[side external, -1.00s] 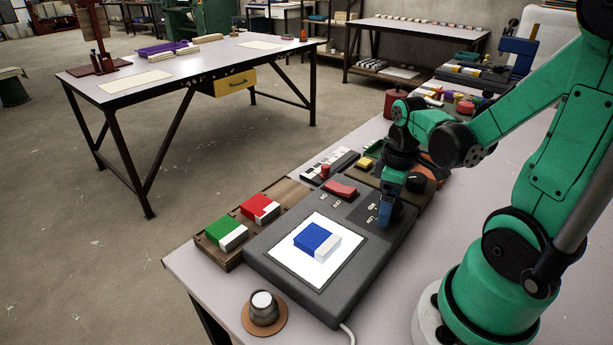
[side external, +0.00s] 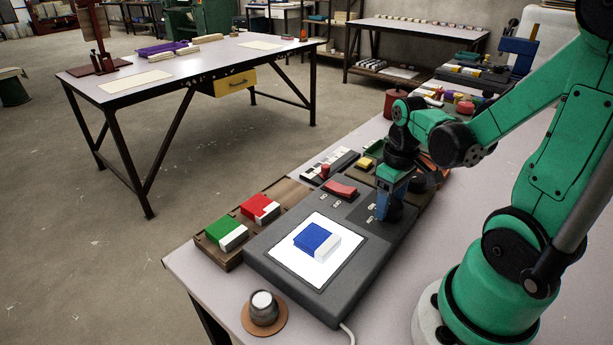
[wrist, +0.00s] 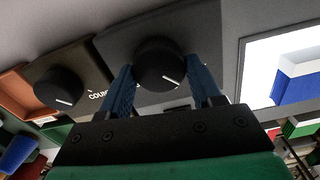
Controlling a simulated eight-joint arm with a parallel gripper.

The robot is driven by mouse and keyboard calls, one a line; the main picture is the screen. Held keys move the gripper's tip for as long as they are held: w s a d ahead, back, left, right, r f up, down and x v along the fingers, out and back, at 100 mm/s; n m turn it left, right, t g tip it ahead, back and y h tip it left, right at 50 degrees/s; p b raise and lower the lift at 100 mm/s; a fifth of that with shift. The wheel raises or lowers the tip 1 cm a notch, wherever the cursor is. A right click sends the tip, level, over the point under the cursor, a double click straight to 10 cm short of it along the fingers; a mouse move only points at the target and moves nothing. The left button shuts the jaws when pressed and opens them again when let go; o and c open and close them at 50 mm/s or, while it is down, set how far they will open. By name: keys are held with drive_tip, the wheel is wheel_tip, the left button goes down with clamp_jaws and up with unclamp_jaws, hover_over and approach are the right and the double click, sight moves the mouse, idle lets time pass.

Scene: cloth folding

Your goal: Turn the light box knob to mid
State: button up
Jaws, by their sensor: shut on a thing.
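The light box (side external: 281,285) is a dark grey slab with a lit white panel. A folded blue and white cloth (side external: 318,241) lies on the panel. The light box knob (wrist: 160,62) is round and black with a white pointer line, seen in the wrist view. My gripper (wrist: 163,82) has blue fingers, one on each side of this knob, and is shut on it. In the side view my gripper (side external: 389,208) is down at the box's far right corner and hides the knob. White marks (side external: 371,207) by the knob are too small to read.
A second black knob (wrist: 60,90) sits on a neighbouring box with partly hidden lettering. A red switch (side external: 341,190) is on the light box. Green and red folded cloths (side external: 259,206) lie in a wooden tray to the left. A cup (side external: 263,307) stands at the front.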

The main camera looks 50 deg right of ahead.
sight(391, 203)
drive_tip(key=m, duration=0.4)
drive_tip(key=shift+d+m, duration=0.1)
drive_tip(key=shift+m, duration=2.1)
drive_tip(key=o, duration=1.3)
drive_tip(key=shift+r, duration=2.85)
